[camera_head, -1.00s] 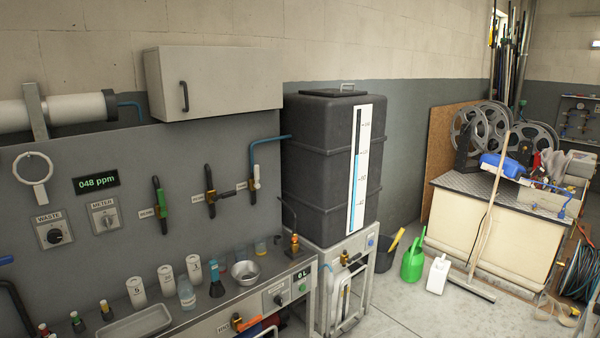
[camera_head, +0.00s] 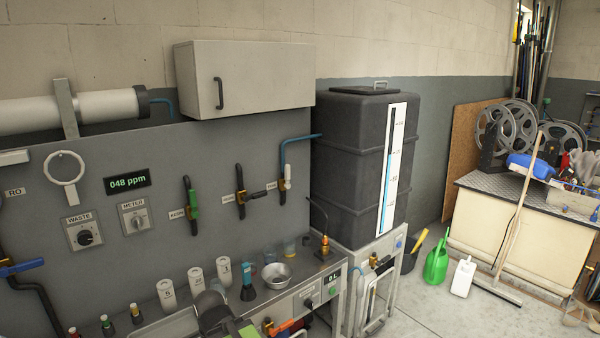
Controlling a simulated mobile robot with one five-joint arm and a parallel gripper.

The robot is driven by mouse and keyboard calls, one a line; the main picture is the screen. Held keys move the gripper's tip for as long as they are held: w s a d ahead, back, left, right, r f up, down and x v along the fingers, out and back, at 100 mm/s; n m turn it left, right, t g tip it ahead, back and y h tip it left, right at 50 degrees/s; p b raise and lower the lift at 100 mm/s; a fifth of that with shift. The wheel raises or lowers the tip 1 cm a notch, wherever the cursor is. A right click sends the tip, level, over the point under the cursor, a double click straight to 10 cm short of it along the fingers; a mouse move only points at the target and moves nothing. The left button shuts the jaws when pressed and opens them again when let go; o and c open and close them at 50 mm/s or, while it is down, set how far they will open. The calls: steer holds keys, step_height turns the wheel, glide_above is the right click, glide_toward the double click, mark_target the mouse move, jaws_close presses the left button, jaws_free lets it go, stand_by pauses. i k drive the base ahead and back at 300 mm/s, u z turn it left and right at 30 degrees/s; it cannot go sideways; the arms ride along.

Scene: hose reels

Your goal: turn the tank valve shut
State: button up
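The tank valve (camera_head: 287,183) is a small valve with a white handle on the grey panel, at the lower end of a blue pipe (camera_head: 284,150) that bends right to the black tank (camera_head: 345,150). Its handle points up and down, in line with the pipe; a small label sits to its left. The tank has a white level gauge with a blue column on its front. A dark grey and green part at the bottom edge looks like my arm (camera_head: 213,312), below and left of the valve. I see no gripper fingers.
Left of the valve are a black-handled valve (camera_head: 241,192), its handle pointing right, and a green-handled valve (camera_head: 192,198). Below, the bench holds white canisters, a blue-topped bottle (camera_head: 248,283) and a metal bowl (camera_head: 277,275). A wall cabinet (camera_head: 245,80) hangs above.

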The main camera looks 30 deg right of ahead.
mark_target(287, 185)
steer(key=u, duration=0.05)
steer(key=i, duration=1)
steer(key=z, duration=0.05)
